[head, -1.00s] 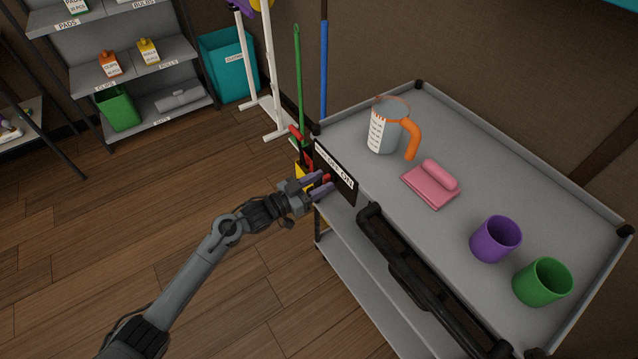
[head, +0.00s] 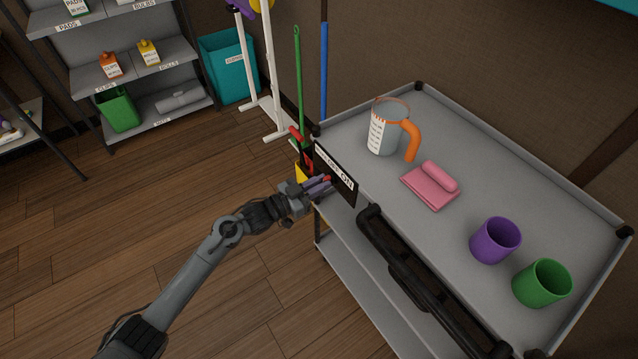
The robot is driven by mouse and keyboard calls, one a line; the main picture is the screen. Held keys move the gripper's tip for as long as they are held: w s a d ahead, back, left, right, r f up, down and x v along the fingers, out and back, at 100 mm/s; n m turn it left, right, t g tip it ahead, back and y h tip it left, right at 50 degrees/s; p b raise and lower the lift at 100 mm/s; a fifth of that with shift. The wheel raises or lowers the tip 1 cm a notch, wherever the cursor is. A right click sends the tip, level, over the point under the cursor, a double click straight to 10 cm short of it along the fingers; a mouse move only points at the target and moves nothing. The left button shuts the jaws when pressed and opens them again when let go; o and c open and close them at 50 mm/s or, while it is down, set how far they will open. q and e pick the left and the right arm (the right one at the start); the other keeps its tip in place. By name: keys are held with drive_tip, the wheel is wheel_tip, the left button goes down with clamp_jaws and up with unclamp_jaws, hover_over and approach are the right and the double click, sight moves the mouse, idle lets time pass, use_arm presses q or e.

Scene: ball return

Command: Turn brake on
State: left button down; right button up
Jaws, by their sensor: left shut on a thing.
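The brake panel (head: 342,184) is a black plate with white lettering, including "ON", on the near left end of the grey cart (head: 470,170). A small red brake lever (head: 327,179) shows in front of the panel. My left gripper (head: 320,184) is at the panel with its purple fingers closed around the red lever, which they mostly hide. The lever's exact setting cannot be told. My right gripper is out of view.
The cart top holds a clear jug with orange handle (head: 410,142), pink cloths (head: 432,184), a purple cup (head: 494,240) and a green cup (head: 542,283). A black push handle (head: 405,262) runs along the near side. Brooms and a yellow bucket stand behind my gripper.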

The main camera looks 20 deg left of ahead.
use_arm(q)
drive_tip(key=m, duration=1)
drive_tip(key=shift+s+d+f+m, duration=0.1)
drive_tip(key=shift+m, duration=0.3)
idle(0.4)
drive_tip(key=c, duration=1.1)
unclamp_jaws()
drive_tip(key=p+v, duration=0.3)
drive_tip(key=v, duration=0.7)
drive_tip(key=shift+s, duration=0.35)
